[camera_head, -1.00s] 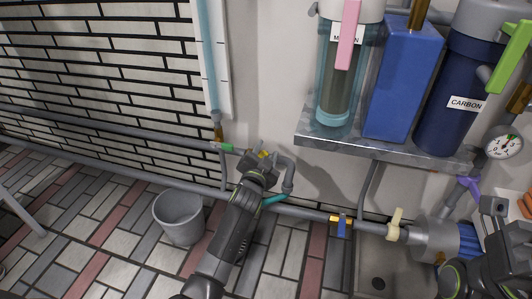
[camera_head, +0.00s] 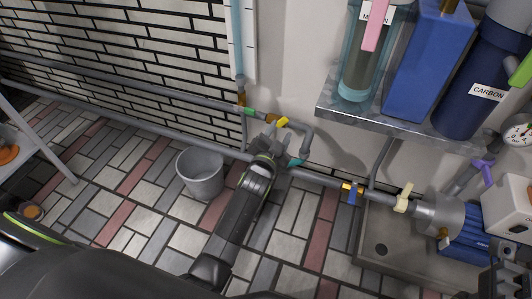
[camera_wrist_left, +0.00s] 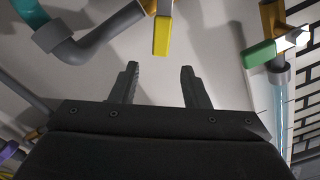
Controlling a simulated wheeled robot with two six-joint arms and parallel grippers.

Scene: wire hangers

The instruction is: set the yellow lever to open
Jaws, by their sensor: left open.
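The yellow lever (camera_head: 283,123) sits on the pipework by the wall in the head view. In the left wrist view the yellow lever (camera_wrist_left: 162,36) hangs downward in the picture from a brass valve body, just beyond the fingertips. My left gripper (camera_head: 273,137) is right beside it in the head view. In the wrist view my left gripper (camera_wrist_left: 159,72) is open and empty, its two fingers on either side of the lever's line, with a gap to the lever's end. My right gripper (camera_head: 508,256) is partly cut off at the lower right; its jaws are unclear.
A green lever (camera_head: 250,112) is left of the yellow one, and a teal collar (camera_head: 295,162) is below it. A grey bucket (camera_head: 200,176) stands on the floor. A shelf (camera_head: 400,125) with filters juts out at upper right. Blue (camera_head: 352,190) and cream (camera_head: 403,198) levers lie right.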

